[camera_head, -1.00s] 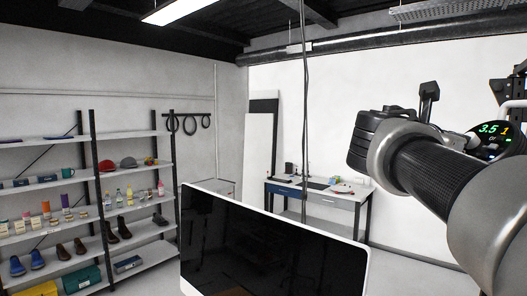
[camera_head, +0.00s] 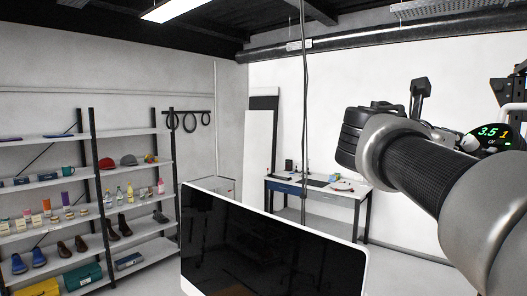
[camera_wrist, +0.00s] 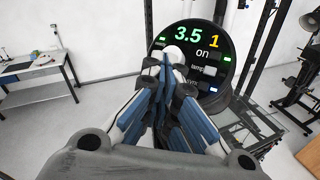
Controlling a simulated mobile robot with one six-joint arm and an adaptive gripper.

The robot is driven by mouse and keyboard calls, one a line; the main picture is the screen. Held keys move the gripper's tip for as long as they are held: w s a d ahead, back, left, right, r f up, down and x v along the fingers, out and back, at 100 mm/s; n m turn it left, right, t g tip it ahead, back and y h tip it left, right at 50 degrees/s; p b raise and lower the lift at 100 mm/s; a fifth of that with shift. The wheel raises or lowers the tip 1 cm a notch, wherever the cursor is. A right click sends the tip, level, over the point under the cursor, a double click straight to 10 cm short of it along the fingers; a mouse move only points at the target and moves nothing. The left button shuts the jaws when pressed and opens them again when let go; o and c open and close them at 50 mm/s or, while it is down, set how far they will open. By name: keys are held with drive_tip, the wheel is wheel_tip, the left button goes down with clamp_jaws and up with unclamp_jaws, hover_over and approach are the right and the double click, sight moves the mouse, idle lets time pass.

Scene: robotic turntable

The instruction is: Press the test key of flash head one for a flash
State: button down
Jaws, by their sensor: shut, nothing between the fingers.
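The flash head's round black rear panel (camera_wrist: 222,45) is in the upper middle of the wrist view, with a green 3.5, a yellow 1 and an "on" label. Small keys and lit green and blue marks sit below and beside the digits. A pale round knob or key (camera_wrist: 174,53) shows at the panel's left part, partly behind my fingertips. My gripper (camera_wrist: 166,64) is shut and empty, its tips in front of that pale part; I cannot tell whether they touch. The panel also shows at the right edge of the head view (camera_head: 488,131), partly behind my arm.
A dark stand frame (camera_wrist: 266,45) rises beside the panel. A workbench (camera_head: 316,190) stands at the back wall, and shelves (camera_head: 130,235) with shoes and bottles are at left. A large white-edged screen (camera_head: 270,245) fills the lower middle of the head view.

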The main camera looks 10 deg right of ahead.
drive_tip(key=a+r+p, duration=0.1)
drive_tip(key=a+r, duration=0.1)
drive_tip(key=a+r+p, duration=0.1)
drive_tip(key=shift+w+a+p, duration=0.2)
drive_tip(key=shift+w+p, duration=0.1)
drive_tip(key=shift+p, duration=0.05)
idle(0.4)
drive_tip(key=s+a+f+m+y+b, duration=0.3)
drive_tip(key=a+f+b, duration=0.15)
drive_tip(key=f, duration=0.75)
drive_tip(key=s+a+f+m+y+b, duration=0.25)
drive_tip(key=f+b, duration=0.35)
drive_tip(key=f, duration=0.7)
drive_tip(key=s+a+f+m+y+b, duration=0.3)
drive_tip(key=a+f+b, duration=0.15)
drive_tip(key=f, duration=0.75)
drive_tip(key=s+a+f+m+y+b, duration=0.2)
drive_tip(key=s+a+f+m+b, duration=0.1)
drive_tip(key=f, duration=0.6)
drive_tip(key=s+a+f+m+g+y+b, duration=0.1)
drive_tip(key=s+a+f+m+y+b, duration=0.2)
drive_tip(key=a+f, duration=0.3)
drive_tip(key=s+a+f+m+y+b, duration=0.2)
drive_tip(key=s+a+f+m+b, duration=0.3)
drive_tip(key=f, duration=0.8)
drive_tip(key=shift+f+b, duration=0.15)
drive_tip(key=shift+b, duration=0.2)
